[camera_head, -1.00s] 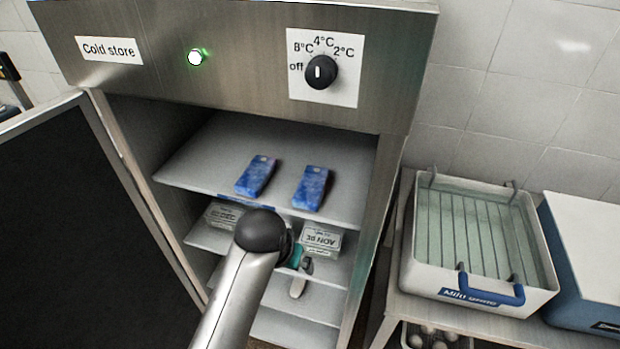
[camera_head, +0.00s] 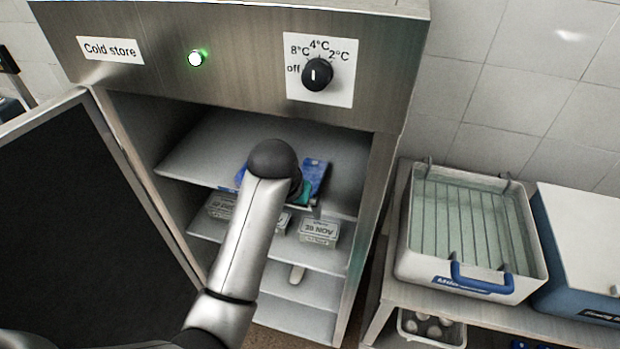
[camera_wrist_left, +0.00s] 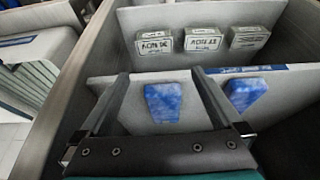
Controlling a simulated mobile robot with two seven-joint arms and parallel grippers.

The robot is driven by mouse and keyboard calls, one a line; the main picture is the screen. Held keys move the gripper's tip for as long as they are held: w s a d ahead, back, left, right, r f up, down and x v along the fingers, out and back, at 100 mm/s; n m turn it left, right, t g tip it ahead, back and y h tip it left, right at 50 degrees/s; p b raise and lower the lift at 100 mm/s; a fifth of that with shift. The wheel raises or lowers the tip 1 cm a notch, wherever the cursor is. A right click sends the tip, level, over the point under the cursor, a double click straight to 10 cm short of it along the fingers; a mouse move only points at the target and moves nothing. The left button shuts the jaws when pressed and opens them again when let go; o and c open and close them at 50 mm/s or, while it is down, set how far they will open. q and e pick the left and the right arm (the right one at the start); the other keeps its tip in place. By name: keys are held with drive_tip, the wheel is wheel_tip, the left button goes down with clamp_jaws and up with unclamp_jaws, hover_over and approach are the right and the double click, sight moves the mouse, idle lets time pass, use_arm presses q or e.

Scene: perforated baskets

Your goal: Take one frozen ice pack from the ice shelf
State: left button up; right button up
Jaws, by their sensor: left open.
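Two blue ice packs lie on the top shelf (camera_head: 215,150) of the open cold store. In the head view the right pack (camera_head: 319,172) shows in part, and only an edge of the left pack (camera_head: 240,175) shows past my arm. My left gripper (camera_head: 310,202) is at the front of this shelf, mostly hidden behind its own wrist. In the left wrist view the gripper (camera_wrist_left: 161,76) is open and empty. One pack (camera_wrist_left: 162,103) appears between its fingers, and the other pack (camera_wrist_left: 246,93) lies outside them. I cannot tell the gripper's height above the shelf. My right gripper is not in view.
Several labelled boxes (camera_head: 319,231) stand on the shelf below. The store's dark door (camera_head: 70,220) is open at the left, and its side wall (camera_head: 375,200) bounds the right. A water basin (camera_head: 465,230) and a blue-and-white box (camera_head: 585,250) stand at right.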

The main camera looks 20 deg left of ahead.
use_arm(q)
drive_tip(key=w, duration=0.4)
drive_tip(key=shift+w, duration=0.35)
drive_tip(key=shift+w+f+p, duration=0.2)
drive_tip(key=shift+f+p, duration=0.1)
drive_tip(key=shift+f, duration=0.25)
drive_tip(key=shift+c, duration=0.4)
drive_tip(key=c, duration=1.3)
drive_tip(key=shift+c, duration=0.5)
drive_tip(key=shift+r, duration=0.1)
